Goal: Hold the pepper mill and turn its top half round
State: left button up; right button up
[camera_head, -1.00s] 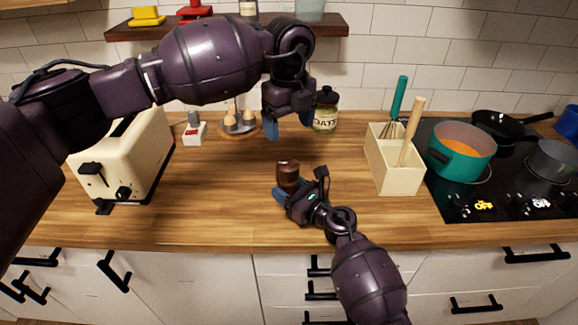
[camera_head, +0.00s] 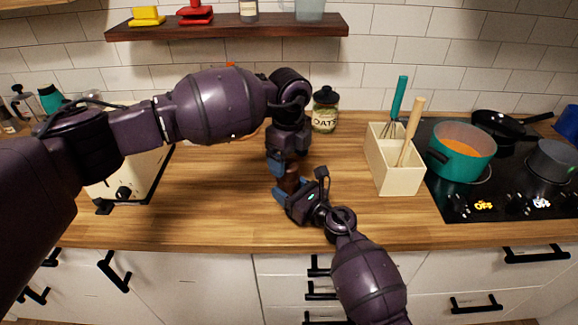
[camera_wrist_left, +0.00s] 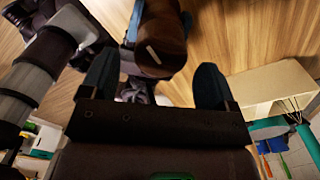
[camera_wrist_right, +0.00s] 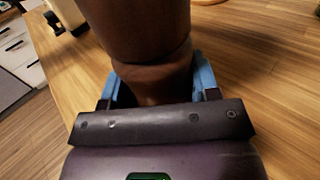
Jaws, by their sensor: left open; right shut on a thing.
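The dark brown pepper mill (camera_head: 291,180) stands upright on the wooden counter in the head view. My right gripper (camera_head: 282,194) is shut on its lower part from the front. In the right wrist view the mill (camera_wrist_right: 150,40) rises between the blue fingers (camera_wrist_right: 160,88). My left gripper (camera_head: 284,166) is open, pointing down at the mill's top from above and behind. In the left wrist view the mill's top (camera_wrist_left: 162,45), with a pale mark, shows beyond and between the open fingers (camera_wrist_left: 155,88). The head view partly hides the mill behind the left fingers.
A cream utensil box (camera_head: 397,170) with a whisk and wooden handle stands to the right. Beyond it are the hob and a teal pot (camera_head: 462,150). An oats jar (camera_head: 325,110) is behind, and a toaster (camera_head: 130,180) is at left. The front counter is clear.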

aim_at(289, 163)
pick_arm(q)
jog(key=shift+f, duration=1.55)
jog(key=c, duration=0.9)
